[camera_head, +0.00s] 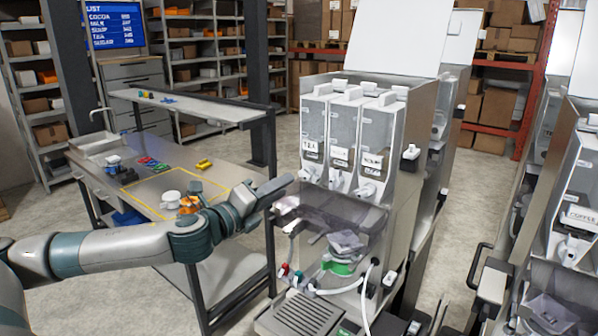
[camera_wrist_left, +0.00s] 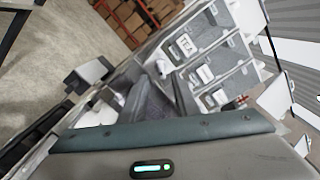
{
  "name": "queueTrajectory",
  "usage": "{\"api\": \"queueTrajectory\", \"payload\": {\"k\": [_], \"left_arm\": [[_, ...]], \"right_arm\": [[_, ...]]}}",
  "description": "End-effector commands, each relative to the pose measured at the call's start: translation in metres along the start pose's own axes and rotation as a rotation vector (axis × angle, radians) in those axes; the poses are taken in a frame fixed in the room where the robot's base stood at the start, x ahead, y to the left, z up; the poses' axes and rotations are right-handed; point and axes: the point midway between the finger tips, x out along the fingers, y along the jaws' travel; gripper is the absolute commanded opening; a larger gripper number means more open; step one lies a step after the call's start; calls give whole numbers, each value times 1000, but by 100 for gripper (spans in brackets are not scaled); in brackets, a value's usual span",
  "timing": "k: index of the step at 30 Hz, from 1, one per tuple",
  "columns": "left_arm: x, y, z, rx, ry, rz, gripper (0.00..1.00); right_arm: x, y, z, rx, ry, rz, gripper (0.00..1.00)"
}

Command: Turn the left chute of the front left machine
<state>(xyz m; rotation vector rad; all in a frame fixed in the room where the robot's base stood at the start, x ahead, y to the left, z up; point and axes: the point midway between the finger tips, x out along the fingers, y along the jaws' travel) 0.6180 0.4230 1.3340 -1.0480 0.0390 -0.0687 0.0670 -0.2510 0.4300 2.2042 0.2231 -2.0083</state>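The front left machine (camera_head: 345,150) has three clear canisters side by side. The left canister (camera_head: 313,135) is labelled TEA and also shows in the left wrist view (camera_wrist_left: 188,45). Its white left chute (camera_head: 308,174) is at its lower front. In the left wrist view a white chute piece (camera_wrist_left: 163,67) shows just beyond my fingertips. My left gripper (camera_head: 284,187) is left of the machine, near the left chute's height and apart from it in the head view. Its dark fingers (camera_wrist_left: 165,85) look spread with nothing between them. My right gripper is in neither view.
A workbench (camera_head: 225,170) with a white mug (camera_head: 171,199) and small coloured items stands behind my left arm. A purple-grey tinted panel (camera_head: 330,215) juts out below the canisters. Another machine (camera_head: 570,200) stands at the right. Shelves line the back.

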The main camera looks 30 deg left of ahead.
Motion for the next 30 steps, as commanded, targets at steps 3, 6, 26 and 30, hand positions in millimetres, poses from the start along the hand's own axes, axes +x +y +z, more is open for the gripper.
{"api": "queueTrajectory", "payload": {"k": [3,6,26,30], "left_arm": [[13,-5,1,-3,0,-3,28],[26,-5,2,-3,-1,-2,28],[73,-1,-2,1,2,-1,28],[73,-1,-2,1,2,-1,28]], "right_arm": [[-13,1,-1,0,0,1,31],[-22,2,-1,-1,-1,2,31],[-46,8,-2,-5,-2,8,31],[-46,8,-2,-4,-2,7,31]]}}
